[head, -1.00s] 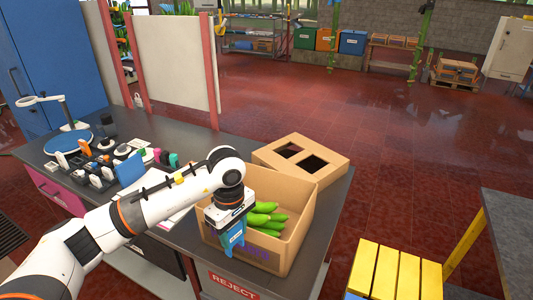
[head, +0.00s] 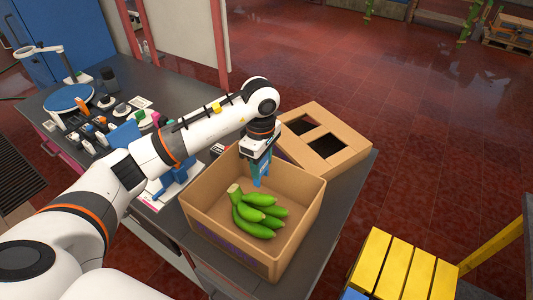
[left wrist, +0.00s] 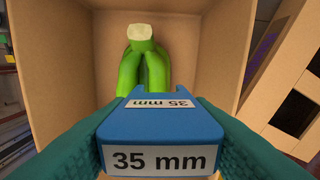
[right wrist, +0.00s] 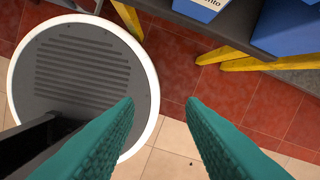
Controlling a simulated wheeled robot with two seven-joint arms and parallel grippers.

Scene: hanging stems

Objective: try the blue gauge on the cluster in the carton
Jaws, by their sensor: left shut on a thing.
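The open brown carton (head: 303,225) stands on the dark table. A cluster of green bananas (head: 258,214) lies in it, its pale cut crown towards the left. My left gripper (head: 261,176) is over the far side of the carton, beyond the cluster. It is shut on the blue gauge (left wrist: 160,137), which is marked "35 mm". The cluster (left wrist: 145,65) shows past the gauge in the left wrist view, crown at the top; the gauge hides its lower part. I see no contact between gauge and bananas. My right gripper (right wrist: 161,103) is open and empty above the floor.
A second carton with openings in its top (head: 325,140) stands behind the first. A blue stand (head: 176,184) is left of the carton, near my left arm. Small tools and a blue round plate (head: 68,97) fill the table's left. A yellow slatted surface (head: 400,268) is at lower right.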

